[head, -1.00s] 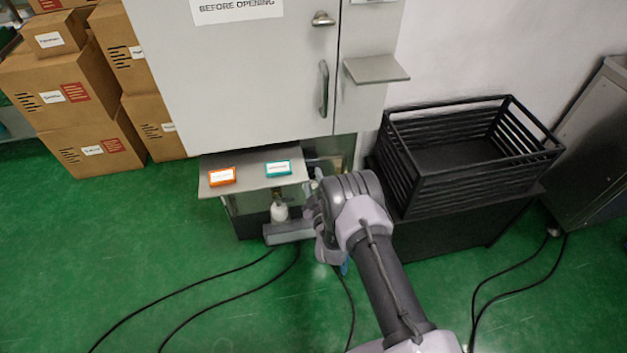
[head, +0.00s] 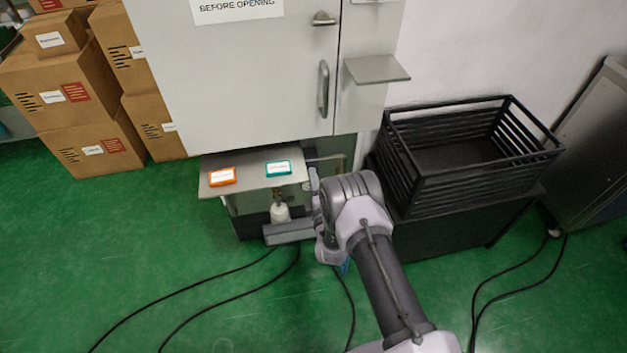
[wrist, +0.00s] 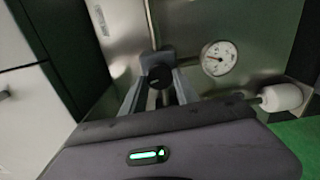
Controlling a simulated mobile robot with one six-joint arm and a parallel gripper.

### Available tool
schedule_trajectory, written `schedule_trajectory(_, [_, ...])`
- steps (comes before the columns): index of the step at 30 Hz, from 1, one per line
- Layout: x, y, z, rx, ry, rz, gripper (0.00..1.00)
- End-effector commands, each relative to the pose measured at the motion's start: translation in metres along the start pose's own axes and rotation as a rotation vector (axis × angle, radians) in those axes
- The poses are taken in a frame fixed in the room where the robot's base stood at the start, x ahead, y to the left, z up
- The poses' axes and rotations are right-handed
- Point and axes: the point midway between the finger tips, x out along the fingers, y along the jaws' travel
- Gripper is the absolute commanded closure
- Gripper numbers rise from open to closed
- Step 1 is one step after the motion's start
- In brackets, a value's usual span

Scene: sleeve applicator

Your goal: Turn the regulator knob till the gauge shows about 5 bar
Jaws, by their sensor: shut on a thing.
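The dark regulator knob (wrist: 159,76) sits on a grey regulator body in the wrist view. My gripper (wrist: 159,88) has its two fingers on either side of the knob and is shut on it. The round white pressure gauge (wrist: 218,58) is just right of the knob, with a small red mark on its face. Its needle and numbers are too small to read surely. In the head view my arm's wrist is at the low opening under the cabinet, and it hides the knob and gauge.
A shelf (head: 245,185) with orange and teal boxes overhangs the opening. A black crate (head: 465,150) stands close right of my arm. Cables lie on the green floor.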

Motion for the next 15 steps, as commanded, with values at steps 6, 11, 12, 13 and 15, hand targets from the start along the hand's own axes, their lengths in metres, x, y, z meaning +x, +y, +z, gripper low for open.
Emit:
schedule_trajectory(6, [-0.0001,-0.0005,0.001,-0.088,-0.003,-0.001,1.0])
schedule_trajectory(11, [-0.0001,-0.0004,0.001,-0.123,-0.003,-0.001,1.0])
schedule_trajectory(12, [-0.0001,-0.0004,0.001,-0.128,-0.003,-0.001,1.0])
schedule_trajectory(13, [-0.0001,-0.0004,0.001,-0.131,-0.003,-0.001,1.0])
schedule_trajectory(15, [0.0,-0.0004,0.0011,-0.136,-0.003,-0.001,1.0])
